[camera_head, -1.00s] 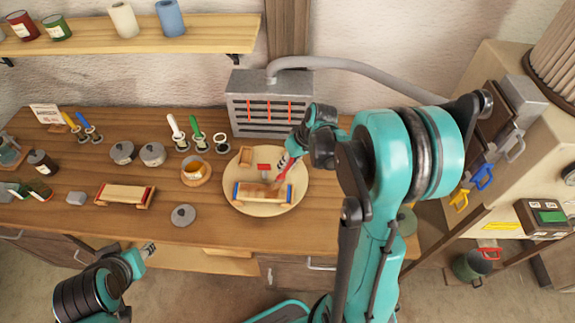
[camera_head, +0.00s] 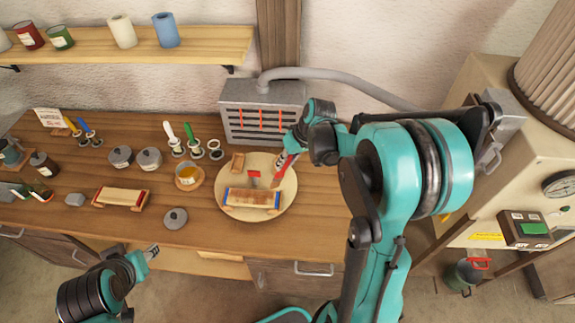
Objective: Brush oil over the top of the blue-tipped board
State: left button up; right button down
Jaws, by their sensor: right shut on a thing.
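The blue-tipped board (camera_head: 250,196) lies on a round wooden plate (camera_head: 258,216), with a blue mark near each end. Its top looks darker brown along much of its length. My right gripper (camera_head: 291,150) is shut on a brush (camera_head: 282,168) with a red handle. The brush points down at the board's right end; I cannot tell whether its bristles touch. A small bowl of amber oil (camera_head: 188,175) stands left of the plate. My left gripper (camera_head: 152,252) is over the front edge of the bench, empty, its jaws too small to read.
A red-tipped board (camera_head: 121,197) lies at the left. A grey heater box (camera_head: 263,112) is behind the plate. The bench front (camera_head: 215,233) is clear.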

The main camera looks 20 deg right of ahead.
jog(key=shift+r+p, duration=0.7)
jog(key=shift+r, duration=0.6)
